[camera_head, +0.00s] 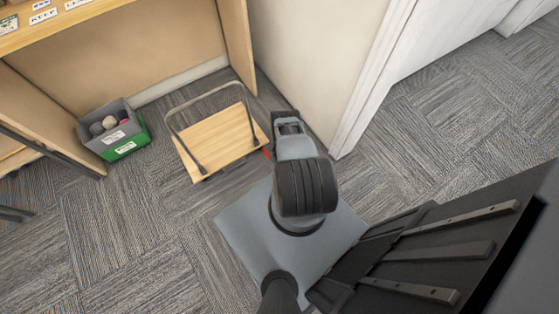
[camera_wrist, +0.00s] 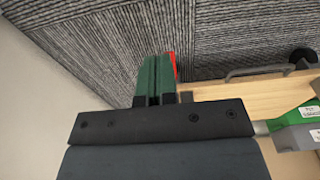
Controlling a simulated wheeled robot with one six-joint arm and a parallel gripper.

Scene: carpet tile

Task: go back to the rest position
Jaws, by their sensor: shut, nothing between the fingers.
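My gripper (camera_wrist: 155,78) shows in the wrist view with its two green fingers shut together and nothing between them. It is above the carpet, beside the wooden board of a small trolley (camera_wrist: 240,108). In the head view my arm reaches out over the carpet beside the trolley (camera_head: 222,142), and the fingers are hidden there. A small red thing (camera_wrist: 171,66) shows just behind the fingertips. It also shows in the head view (camera_head: 267,153) at the board's right edge; I cannot tell what it is.
A grey and green bin (camera_head: 113,130) with round items stands left of the trolley. It also shows in the wrist view (camera_wrist: 293,128). A wooden shelf unit (camera_head: 130,55) is behind. A pale wall (camera_head: 310,60) stands close beyond my arm. Carpet is clear at front left and right.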

